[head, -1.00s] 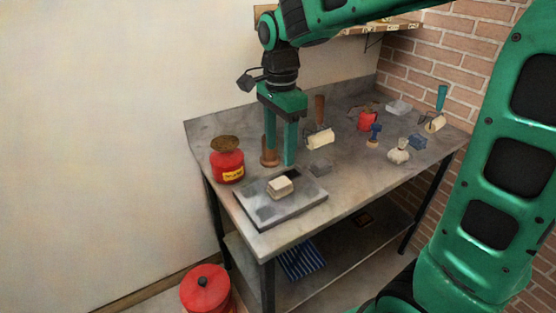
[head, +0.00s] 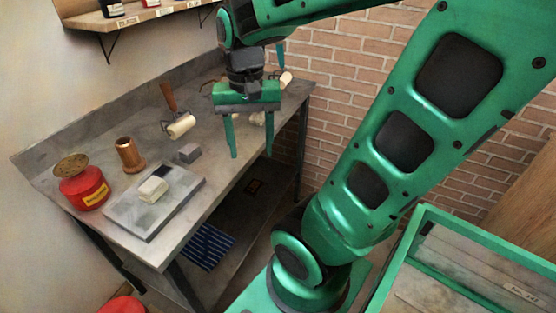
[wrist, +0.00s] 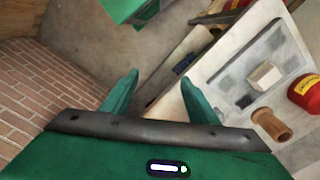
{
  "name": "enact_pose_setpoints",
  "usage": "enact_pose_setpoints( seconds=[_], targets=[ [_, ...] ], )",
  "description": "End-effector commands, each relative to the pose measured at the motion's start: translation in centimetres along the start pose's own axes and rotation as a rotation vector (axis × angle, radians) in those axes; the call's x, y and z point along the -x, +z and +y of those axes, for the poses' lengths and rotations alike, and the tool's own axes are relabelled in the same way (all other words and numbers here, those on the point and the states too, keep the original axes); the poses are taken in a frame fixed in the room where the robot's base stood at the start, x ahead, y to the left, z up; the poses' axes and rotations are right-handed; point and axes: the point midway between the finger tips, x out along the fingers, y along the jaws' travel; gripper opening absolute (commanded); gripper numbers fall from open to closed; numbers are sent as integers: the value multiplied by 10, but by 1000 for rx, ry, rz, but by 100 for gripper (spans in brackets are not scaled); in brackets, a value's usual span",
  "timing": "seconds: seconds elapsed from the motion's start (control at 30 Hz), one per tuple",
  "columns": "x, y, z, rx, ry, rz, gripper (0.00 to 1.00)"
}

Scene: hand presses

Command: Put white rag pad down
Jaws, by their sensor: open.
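The white rag pad (head: 153,190) lies on the grey slab (head: 181,207) near the front left of the workbench. It also shows in the wrist view (wrist: 265,75), on the slab's pale surface. My gripper (head: 249,152) is open and empty. It hangs fingers down near the bench's front edge, to the right of the pad and well apart from it. In the wrist view the two green fingers (wrist: 155,90) are spread with nothing between them.
A red can (head: 84,190) and a copper-coloured cup (head: 130,156) stand left of and behind the slab. A roller (head: 180,126) and a small grey block (head: 188,153) lie behind it. A green-framed table (head: 470,262) is at the lower right. A wall shelf (head: 140,17) hangs above.

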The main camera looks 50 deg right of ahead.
Motion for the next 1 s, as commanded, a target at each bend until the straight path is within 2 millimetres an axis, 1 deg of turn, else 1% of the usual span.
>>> enact_pose_setpoints(
  seconds=[0.03,0.1,0.2,0.3,0.4,0.87,0.9,1.0],
  targets=[
    [-6,8,19,36,-4,-2,54],
    [-13,17,38,99,-7,-5,54],
    [-22,28,57,165,-10,-7,54],
    [-26,34,66,206,-13,-10,54],
    [-28,36,69,222,-13,-10,54],
    [-28,36,68,223,-13,-10,54],
    [-32,29,62,223,-6,-19,54],
    [-33,26,59,223,-3,-23,54]
  ],
)
